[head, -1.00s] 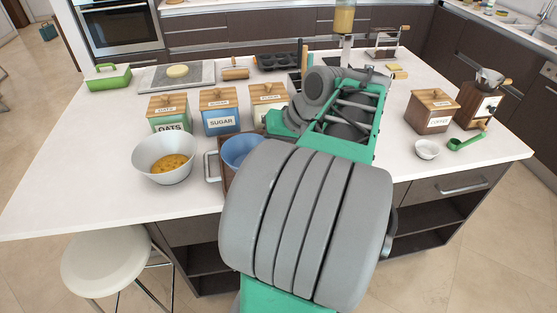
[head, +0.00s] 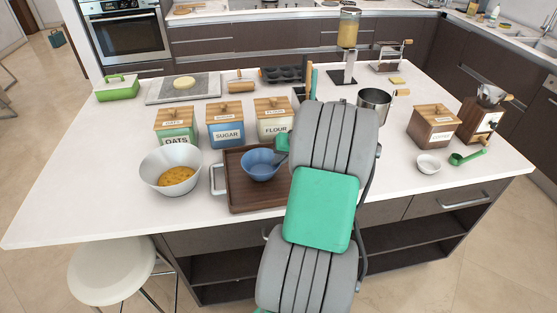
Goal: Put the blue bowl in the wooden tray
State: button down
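The blue bowl (head: 260,166) is upright on the wooden tray (head: 248,198), within its rim as far as I can see. The tray is dark brown with a metal handle at its left end; its right part is hidden behind my arm. A dark grey-blue piece touches or overlaps the bowl's right rim; I cannot tell whether it is a utensil or part of my gripper. My arm reaches over the counter just right of the bowl, and the fingers of my gripper are not clearly visible.
A white bowl of yellow food (head: 170,170) stands left of the tray. Oats (head: 175,128), sugar (head: 225,127) and flour (head: 272,122) canisters stand behind it. A metal pot (head: 373,106) and a coffee canister (head: 433,128) are at the right. The counter's left front is clear.

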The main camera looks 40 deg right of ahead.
jog(key=shift+f, duration=0.4)
jog(key=c, duration=1.6)
grip_release()
jog(key=shift+c, duration=0.2)
